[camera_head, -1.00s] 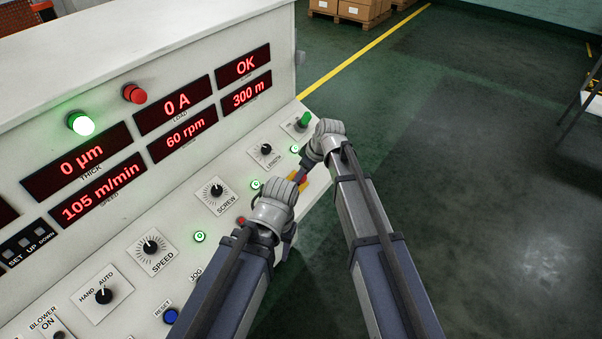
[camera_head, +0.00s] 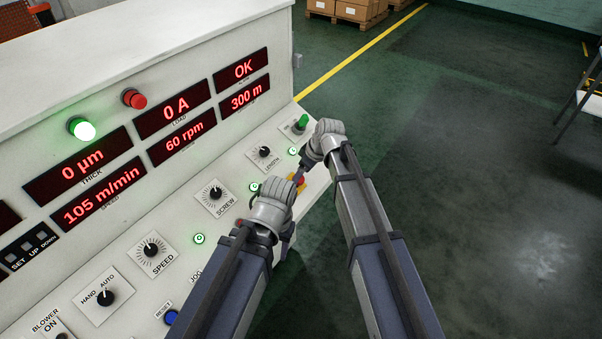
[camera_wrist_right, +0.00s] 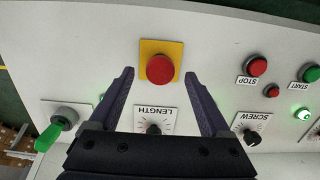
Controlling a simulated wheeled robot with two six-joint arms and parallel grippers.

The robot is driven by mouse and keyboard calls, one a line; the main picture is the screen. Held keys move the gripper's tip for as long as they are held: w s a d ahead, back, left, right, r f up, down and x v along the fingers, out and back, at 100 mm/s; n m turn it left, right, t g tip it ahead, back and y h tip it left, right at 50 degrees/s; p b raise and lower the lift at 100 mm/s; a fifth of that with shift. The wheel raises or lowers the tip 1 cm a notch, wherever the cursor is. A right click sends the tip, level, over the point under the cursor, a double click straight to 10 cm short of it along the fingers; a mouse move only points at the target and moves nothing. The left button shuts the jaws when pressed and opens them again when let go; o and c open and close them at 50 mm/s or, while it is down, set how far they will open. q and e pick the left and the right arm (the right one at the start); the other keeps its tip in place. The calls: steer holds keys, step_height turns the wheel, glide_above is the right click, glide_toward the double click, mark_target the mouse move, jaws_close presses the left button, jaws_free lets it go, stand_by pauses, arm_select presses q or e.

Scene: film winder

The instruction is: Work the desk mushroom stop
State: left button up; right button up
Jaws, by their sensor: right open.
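The mushroom stop (camera_wrist_right: 159,68) is a red round button on a yellow square plate on the sloped white desk. It shows whole in the right wrist view. In the head view its red and yellow edge (camera_head: 299,181) shows, partly covered by my right gripper (camera_head: 301,174). In the right wrist view my right gripper (camera_wrist_right: 159,75) is open and empty, one finger on each side of the button, apart from it in the picture. My left arm's wrist (camera_head: 272,208) is lower left of the stop. It hides the left gripper's fingers.
Beside the stop are the LENGTH knob (camera_wrist_right: 154,128), a green switch (camera_wrist_right: 51,138), the SCREW knob (camera_wrist_right: 252,137), a red STOP button (camera_wrist_right: 257,66) and a green START button (camera_wrist_right: 312,73). The display housing (camera_head: 150,60) rises behind. Open floor lies to the right.

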steer(key=p+v, duration=0.5)
steer(key=v, duration=0.1)
steer(key=shift+r, duration=0.15)
stand_by(0.7)
